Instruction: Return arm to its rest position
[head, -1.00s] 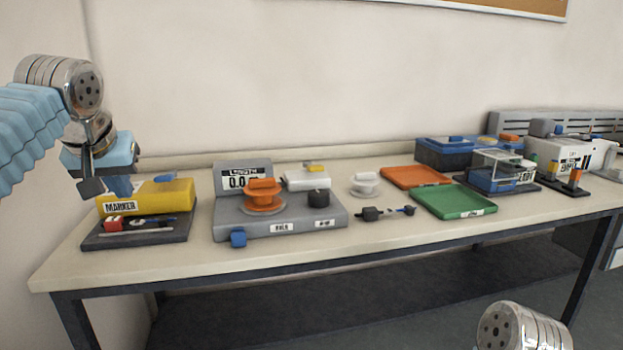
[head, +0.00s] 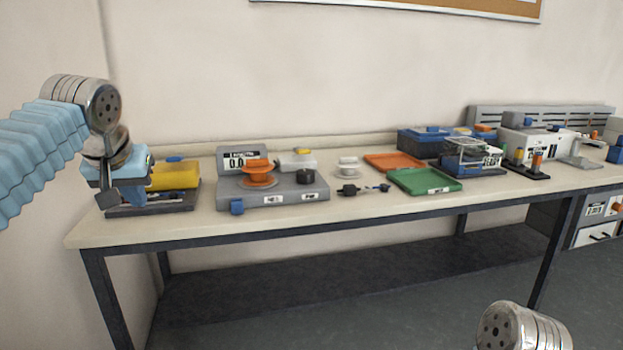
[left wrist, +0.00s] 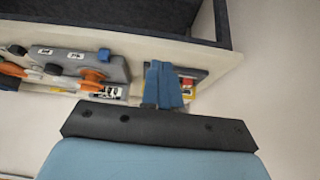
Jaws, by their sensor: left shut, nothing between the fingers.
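My left arm comes in from the left in the head view. Its gripper (head: 130,196) is in front of the yellow marker box (head: 174,176) at the table's left end, and hides part of it. In the left wrist view the blue fingers (left wrist: 163,85) are together with nothing between them. My right gripper is not in view; only a metal joint of my right arm shows at the bottom right of the head view.
The table (head: 240,219) holds a grey scale (head: 275,192) with an orange spool (head: 259,175), an orange tray (head: 392,161), a green tray (head: 424,180) and a blue case (head: 424,141). Open floor lies in front. The wall is close on the left.

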